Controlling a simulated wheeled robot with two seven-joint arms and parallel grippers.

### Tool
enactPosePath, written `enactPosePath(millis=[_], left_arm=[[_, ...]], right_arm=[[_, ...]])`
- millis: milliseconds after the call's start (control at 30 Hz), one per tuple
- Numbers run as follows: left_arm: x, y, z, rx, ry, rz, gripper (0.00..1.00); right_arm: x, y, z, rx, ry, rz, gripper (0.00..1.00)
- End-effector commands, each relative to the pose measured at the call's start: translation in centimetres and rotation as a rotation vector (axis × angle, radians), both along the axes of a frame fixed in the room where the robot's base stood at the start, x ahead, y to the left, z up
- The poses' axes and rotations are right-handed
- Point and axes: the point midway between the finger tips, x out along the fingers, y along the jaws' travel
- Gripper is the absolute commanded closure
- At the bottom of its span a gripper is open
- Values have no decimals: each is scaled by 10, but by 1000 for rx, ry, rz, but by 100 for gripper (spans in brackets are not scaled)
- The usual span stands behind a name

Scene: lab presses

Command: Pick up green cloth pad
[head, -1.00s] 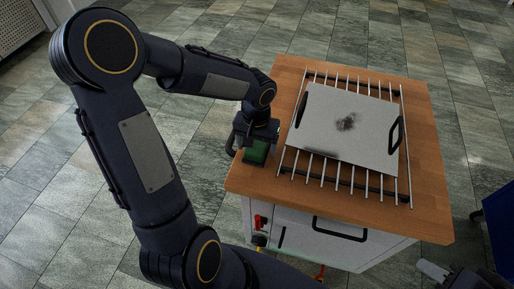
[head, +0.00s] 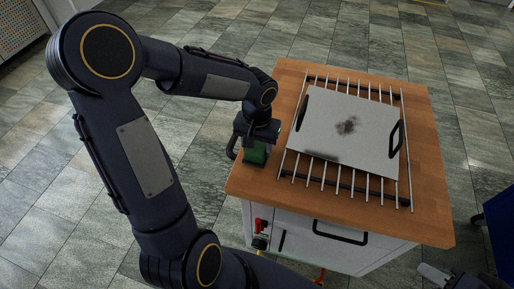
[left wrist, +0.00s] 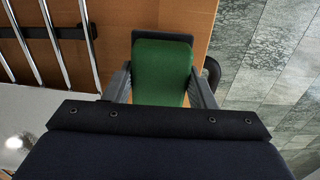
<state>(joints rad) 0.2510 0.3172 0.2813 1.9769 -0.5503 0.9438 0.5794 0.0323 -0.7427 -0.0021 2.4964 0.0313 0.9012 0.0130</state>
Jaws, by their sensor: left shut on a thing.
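The green cloth pad (head: 256,152) is at the left edge of the wooden table top, under my left gripper (head: 257,146). In the left wrist view the green pad (left wrist: 162,70) lies between the two fingers of my left gripper (left wrist: 162,88), which is shut on it. A dark block end shows at the pad's far side. Whether the pad is clear of the table I cannot tell. Part of my right gripper (head: 436,276) shows at the lower right edge; its fingers are not clear.
A white plate (head: 345,150) with black handles and a dark smudge lies on a metal rod rack (head: 410,185) on the wooden table (head: 433,205). A white cabinet (head: 290,245) with a black handle is below. A blue object (head: 497,225) stands at right.

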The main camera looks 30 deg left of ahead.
Motion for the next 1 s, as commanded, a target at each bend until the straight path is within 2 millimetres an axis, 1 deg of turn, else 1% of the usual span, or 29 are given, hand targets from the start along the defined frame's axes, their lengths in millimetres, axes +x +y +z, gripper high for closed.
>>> enactPosePath(millis=[133,167,267,400,500,600,700,833,1000], left_arm=[[2,-1,25,-1,-6,-1,74],[7,-4,29,-2,-6,-3,74],[23,-13,50,-1,-7,-5,74],[48,-28,84,-2,-8,-5,74],[71,-41,92,-3,-3,-5,74],[90,-51,102,-2,-1,-4,74],[104,-60,110,-2,-2,-3,74],[116,-66,116,-1,-1,-2,74],[122,-69,119,0,0,-1,74]], right_arm=[[0,0,3,0,0,0,64],[0,0,3,0,0,0,64],[0,0,3,0,0,0,64],[0,0,5,0,0,0,64],[0,0,4,0,0,0,64],[0,0,5,0,0,0,64],[0,0,6,0,0,0,64],[0,0,7,0,0,0,64],[0,0,7,0,0,0,64]])
